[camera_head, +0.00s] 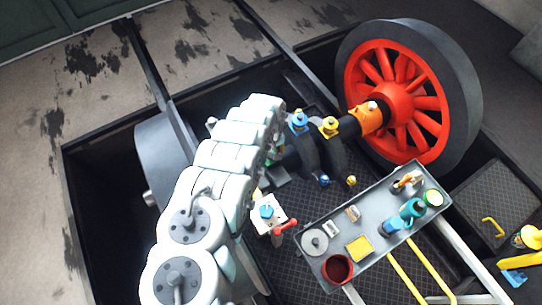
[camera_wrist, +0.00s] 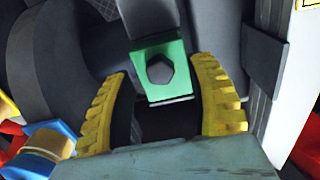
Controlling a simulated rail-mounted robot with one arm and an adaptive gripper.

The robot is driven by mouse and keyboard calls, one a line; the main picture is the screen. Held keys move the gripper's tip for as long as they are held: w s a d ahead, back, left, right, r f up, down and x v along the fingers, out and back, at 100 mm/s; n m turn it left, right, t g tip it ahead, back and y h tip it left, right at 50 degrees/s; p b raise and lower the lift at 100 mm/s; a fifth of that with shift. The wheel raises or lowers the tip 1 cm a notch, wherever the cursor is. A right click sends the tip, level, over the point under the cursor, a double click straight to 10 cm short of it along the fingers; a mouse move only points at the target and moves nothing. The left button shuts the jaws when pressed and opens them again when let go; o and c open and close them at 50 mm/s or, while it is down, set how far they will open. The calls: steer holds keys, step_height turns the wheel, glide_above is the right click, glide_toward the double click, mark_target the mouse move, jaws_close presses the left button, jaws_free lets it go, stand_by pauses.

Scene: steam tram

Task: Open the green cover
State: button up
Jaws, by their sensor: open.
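The green cover (camera_wrist: 165,87) shows in the wrist view, upper middle, with a dark hexagonal shape at its centre. My gripper (camera_wrist: 163,105) is open, its two yellow ribbed fingers standing to the left and right of the cover's lower part. I cannot tell whether either finger touches the cover. In the head view my arm hides most of the area around the cover, and only a small bit of green shows beside the arm.
A red-spoked wheel (camera_head: 401,88) stands on a dark axle at the upper right. A grey tray (camera_head: 379,251) with several small items stands at the lower right. A box with a red lever (camera_head: 286,226) sits close to my arm. A blue cap (camera_head: 299,119) and yellow cap (camera_head: 329,125) stand near the axle.

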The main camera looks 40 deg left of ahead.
steer(key=shift+f, duration=0.7)
